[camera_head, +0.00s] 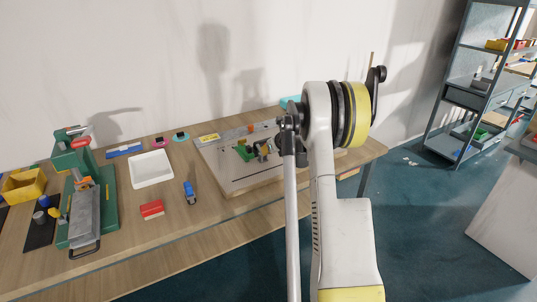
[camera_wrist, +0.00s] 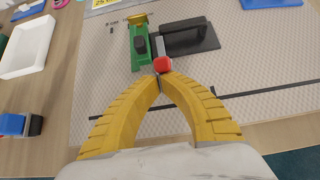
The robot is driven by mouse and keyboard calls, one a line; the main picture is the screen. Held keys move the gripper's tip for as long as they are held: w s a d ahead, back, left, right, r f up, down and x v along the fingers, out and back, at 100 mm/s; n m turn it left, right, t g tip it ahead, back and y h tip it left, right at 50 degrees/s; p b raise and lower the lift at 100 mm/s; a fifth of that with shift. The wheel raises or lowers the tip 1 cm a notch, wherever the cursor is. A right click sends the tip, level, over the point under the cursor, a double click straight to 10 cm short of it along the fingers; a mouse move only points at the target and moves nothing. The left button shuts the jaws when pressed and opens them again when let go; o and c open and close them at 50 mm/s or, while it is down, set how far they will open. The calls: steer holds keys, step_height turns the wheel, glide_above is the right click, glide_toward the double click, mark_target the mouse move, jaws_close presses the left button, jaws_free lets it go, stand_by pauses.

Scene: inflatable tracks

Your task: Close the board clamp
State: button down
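The board clamp (camera_wrist: 141,45) is green with a black knob, and it sits on a pale board (camera_wrist: 105,85). A lever with a red tip (camera_wrist: 163,65) extends from it toward my gripper. The clamp's far details are too small to tell in the head view.
A black block on a plate (camera_wrist: 190,37) stands just right of the clamp. A white tray (camera_head: 152,169), a red block (camera_head: 151,209) and a blue item (camera_head: 189,192) lie left of the board. A green vise-like fixture (camera_head: 85,205) stands farther left.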

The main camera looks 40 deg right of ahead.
mark_target(265, 144)
steer(key=shift+w+d+r, duration=0.15)
steer(key=shift+w+r, duration=0.3)
steer(key=shift+w, duration=0.15)
steer(key=shift+w+d+r, duration=0.15)
steer(key=shift+w+r, duration=0.25)
steer(key=shift+w, duration=0.2)
